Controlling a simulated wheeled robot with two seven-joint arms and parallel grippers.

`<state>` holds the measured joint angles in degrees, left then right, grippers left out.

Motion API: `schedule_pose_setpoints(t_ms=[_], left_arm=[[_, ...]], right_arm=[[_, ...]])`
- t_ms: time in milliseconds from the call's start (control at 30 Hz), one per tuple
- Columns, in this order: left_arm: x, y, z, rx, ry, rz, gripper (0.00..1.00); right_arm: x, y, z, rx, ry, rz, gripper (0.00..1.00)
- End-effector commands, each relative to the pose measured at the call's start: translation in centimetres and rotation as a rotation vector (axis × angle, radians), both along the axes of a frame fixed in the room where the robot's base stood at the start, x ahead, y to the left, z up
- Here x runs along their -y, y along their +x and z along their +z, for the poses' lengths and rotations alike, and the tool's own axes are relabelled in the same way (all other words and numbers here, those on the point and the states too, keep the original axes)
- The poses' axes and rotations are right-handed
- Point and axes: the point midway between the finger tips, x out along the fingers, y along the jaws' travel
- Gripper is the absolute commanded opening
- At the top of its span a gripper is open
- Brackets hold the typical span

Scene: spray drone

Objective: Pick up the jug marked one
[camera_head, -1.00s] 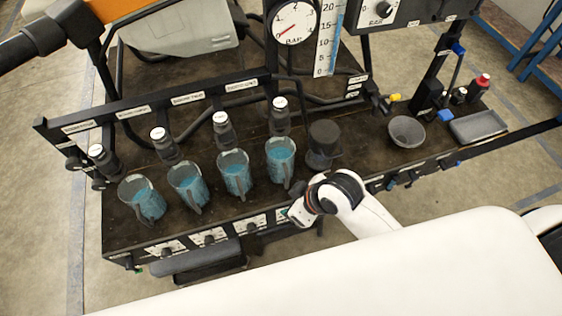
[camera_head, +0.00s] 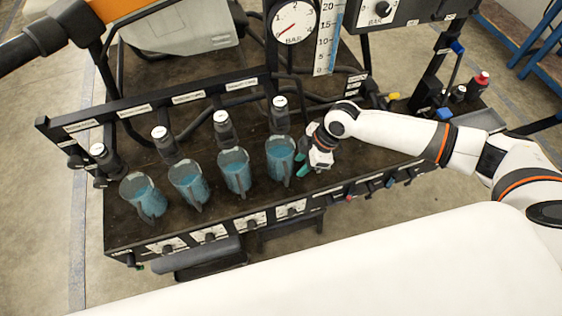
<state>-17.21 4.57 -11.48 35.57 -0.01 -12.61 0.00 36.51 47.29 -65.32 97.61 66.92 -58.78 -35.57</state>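Several clear jugs of blue liquid stand upright in a row on the dark bench: far left (camera_head: 146,200), second (camera_head: 190,186), third (camera_head: 236,172) and rightmost (camera_head: 280,160). Their handles point toward the bench's front edge. No number is readable on the jugs, so I cannot tell which is marked one. My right gripper (camera_head: 301,164) is just right of the rightmost jug, low over the bench. Its greenish fingertips look spread apart with nothing between them. I cannot tell whether they touch the jug. My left gripper is not in view.
A pressure gauge (camera_head: 294,22) is above. A red-capped bottle (camera_head: 478,85) stands at the far right. Valves line the front edge.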

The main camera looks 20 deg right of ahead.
Motion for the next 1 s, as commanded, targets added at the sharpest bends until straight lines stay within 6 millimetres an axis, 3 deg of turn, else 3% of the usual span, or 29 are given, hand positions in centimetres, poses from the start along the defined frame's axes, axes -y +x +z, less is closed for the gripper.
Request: schedule_pose_setpoints(t_ms=[133,367,633,967,1000], left_arm=[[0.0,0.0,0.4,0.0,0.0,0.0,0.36],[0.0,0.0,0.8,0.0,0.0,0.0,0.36],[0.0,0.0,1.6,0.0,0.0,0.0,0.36],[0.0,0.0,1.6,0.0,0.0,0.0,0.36],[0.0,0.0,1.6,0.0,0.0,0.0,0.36]], right_arm=[[-1.0,0.2,-2.2,-0.001,0.0,-0.001,0.36],[-1.7,0.3,-3.8,0.0,-0.001,0.0,0.36],[-3.3,0.6,-7.3,-0.001,0.0,-0.001,0.36],[-3.5,0.7,-8.1,0.001,0.0,0.0,0.36],[-3.5,0.7,-8.1,0.001,0.0,0.0,0.31]])
